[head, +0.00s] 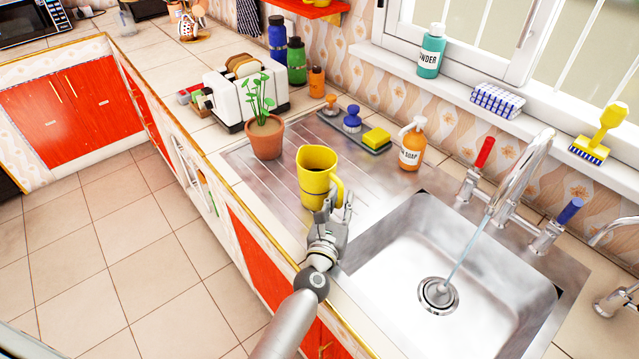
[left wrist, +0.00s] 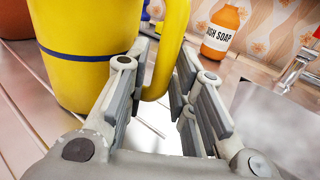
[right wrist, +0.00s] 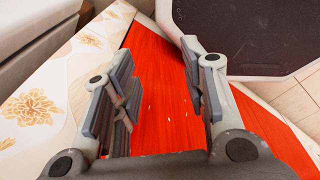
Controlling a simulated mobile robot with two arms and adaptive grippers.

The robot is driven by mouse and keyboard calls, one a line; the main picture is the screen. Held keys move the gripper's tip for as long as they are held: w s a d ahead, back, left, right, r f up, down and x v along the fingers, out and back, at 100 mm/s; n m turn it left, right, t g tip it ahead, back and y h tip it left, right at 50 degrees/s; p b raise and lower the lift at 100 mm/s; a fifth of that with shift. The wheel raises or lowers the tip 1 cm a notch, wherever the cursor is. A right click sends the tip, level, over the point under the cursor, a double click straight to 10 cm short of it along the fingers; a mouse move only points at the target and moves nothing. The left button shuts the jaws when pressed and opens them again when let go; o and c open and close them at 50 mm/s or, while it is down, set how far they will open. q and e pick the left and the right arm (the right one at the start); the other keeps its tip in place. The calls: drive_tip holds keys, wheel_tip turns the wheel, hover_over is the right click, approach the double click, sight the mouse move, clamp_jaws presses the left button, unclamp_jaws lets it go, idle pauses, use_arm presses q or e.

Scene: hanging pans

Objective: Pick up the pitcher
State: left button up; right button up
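The yellow pitcher (head: 316,172) with a dark blue band stands upright on the metal drainboard, left of the sink basin. Its handle faces right. My left gripper (head: 337,198) is at the handle's side of the pitcher. In the left wrist view the pitcher body (left wrist: 85,60) fills the upper left, and the handle (left wrist: 168,45) is between the spread fingers (left wrist: 165,75). I cannot tell whether a finger touches it. My right gripper (right wrist: 155,75) shows only in the right wrist view, open and empty before a red cabinet front (right wrist: 155,105).
A potted plant (head: 265,138) stands left of the pitcher. A brush and sponge tray (head: 345,138) and an orange soap bottle (head: 411,148) are behind it. The sink basin (head: 400,265), with running water (head: 465,250), is to the right. A toaster (head: 228,98) stands farther back.

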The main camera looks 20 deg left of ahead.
use_arm(q)
clamp_jaws()
drive_tip(key=shift+r, duration=0.15)
